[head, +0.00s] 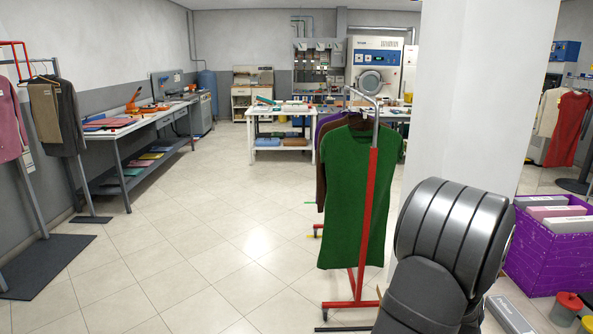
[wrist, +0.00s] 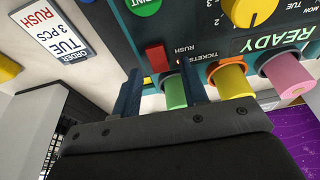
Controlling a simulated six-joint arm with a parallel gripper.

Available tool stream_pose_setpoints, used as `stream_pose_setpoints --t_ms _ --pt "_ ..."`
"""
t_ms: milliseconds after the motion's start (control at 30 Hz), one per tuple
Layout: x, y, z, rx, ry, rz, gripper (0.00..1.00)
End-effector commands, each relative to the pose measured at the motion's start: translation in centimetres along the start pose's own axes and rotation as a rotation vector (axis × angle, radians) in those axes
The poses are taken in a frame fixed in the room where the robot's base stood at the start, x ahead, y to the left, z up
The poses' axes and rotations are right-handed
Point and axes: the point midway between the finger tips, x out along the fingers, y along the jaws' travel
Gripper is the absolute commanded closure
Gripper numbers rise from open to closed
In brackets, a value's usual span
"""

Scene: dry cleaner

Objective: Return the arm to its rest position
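My gripper (wrist: 160,82) shows in the wrist view with its two dark fingers apart and nothing clearly held between them. Its fingertips point toward a dark control panel (wrist: 218,45), which appears upside down. A red square button (wrist: 155,57) shows between the fingertips, and a green cylinder (wrist: 175,92) shows partly behind the right finger. I cannot tell whether either finger touches the panel. In the head view, dark grey links of my arm fill the lower right, and the gripper is not visible there.
The panel also carries a yellow cylinder (wrist: 230,82), a pink cylinder (wrist: 285,72) and a yellow knob (wrist: 248,12). A white RUSH card (wrist: 50,30) lies left. A red-framed garment rail (head: 369,215) stands beside my arm; a purple crate (head: 545,250) is right.

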Motion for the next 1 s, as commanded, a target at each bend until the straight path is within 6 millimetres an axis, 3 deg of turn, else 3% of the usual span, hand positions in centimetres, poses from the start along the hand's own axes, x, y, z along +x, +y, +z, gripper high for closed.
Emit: stream_pose_setpoints --t_ms 367,933,1000 --pt "-6.0 -0.1 -0.1 0.001 0.003 -0.003 0.6" --pt "-17.2 -0.1 0.0 0.0 0.003 -0.004 0.6" --pt "-15.1 0.1 0.1 0.0 -0.005 0.006 0.6"
